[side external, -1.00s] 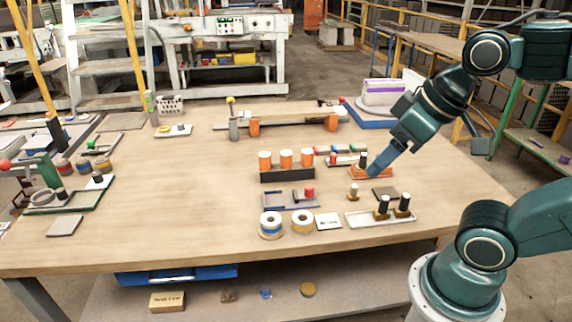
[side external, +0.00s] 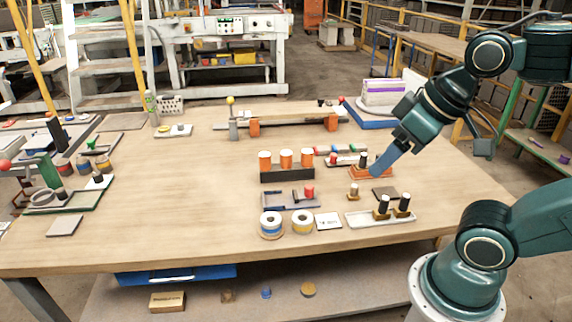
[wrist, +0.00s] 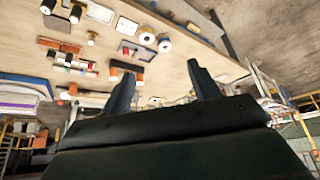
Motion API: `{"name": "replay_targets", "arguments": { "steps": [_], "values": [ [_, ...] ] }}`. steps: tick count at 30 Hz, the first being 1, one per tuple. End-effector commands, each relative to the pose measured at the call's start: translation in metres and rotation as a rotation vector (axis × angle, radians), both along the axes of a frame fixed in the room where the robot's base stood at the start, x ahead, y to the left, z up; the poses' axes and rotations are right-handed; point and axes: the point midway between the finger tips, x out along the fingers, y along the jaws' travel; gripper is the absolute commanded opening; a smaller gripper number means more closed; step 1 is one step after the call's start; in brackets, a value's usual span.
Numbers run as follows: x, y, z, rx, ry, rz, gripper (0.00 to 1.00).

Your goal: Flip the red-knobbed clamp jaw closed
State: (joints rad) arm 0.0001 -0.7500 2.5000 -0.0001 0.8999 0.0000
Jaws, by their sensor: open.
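In the side view, a red knob (side external: 309,191) stands on a flat grey-blue plate (side external: 292,200) near the middle of the table. Another red ball knob (side external: 5,164) is at the far left edge, beside a green block fixture (side external: 43,170). I cannot tell for sure which one belongs to the clamp jaw. My gripper (side external: 375,174) points down and left, by the orange block with a dark post (side external: 366,171), right of and behind the grey-blue plate. In the wrist view, the fingers of my gripper (wrist: 163,75) are spread, with nothing seen between them.
Tape rolls (side external: 286,223), a white card (side external: 328,221) and a tray with dark posts (side external: 380,217) are in front. A yellow-knobbed post (side external: 232,118) stands at the back. The table's left middle is clear.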

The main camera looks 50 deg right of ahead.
Motion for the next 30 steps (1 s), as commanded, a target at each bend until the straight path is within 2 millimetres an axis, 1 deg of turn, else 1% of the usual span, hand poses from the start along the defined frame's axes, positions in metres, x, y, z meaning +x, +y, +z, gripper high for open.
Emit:
{"name": "replay_targets", "arguments": {
  "steps": [1,5,6,9,17,24,30],
  "values": [
    [0.000,0.000,0.000,0.000,0.000,-0.001,0.51],
    [0.003,-0.001,-0.001,0.001,0.002,-0.005,0.25],
    [0.005,-0.002,-0.002,0.001,0.002,-0.008,0.17],
    [0.011,-0.004,-0.005,0.003,0.005,-0.019,0.00],
    [0.038,-0.015,-0.019,0.022,0.011,-0.068,0.00],
    [0.068,-0.034,-0.039,0.056,0.010,-0.132,0.00],
    [0.090,-0.053,-0.059,0.095,0.005,-0.193,0.00]
  ]
}}
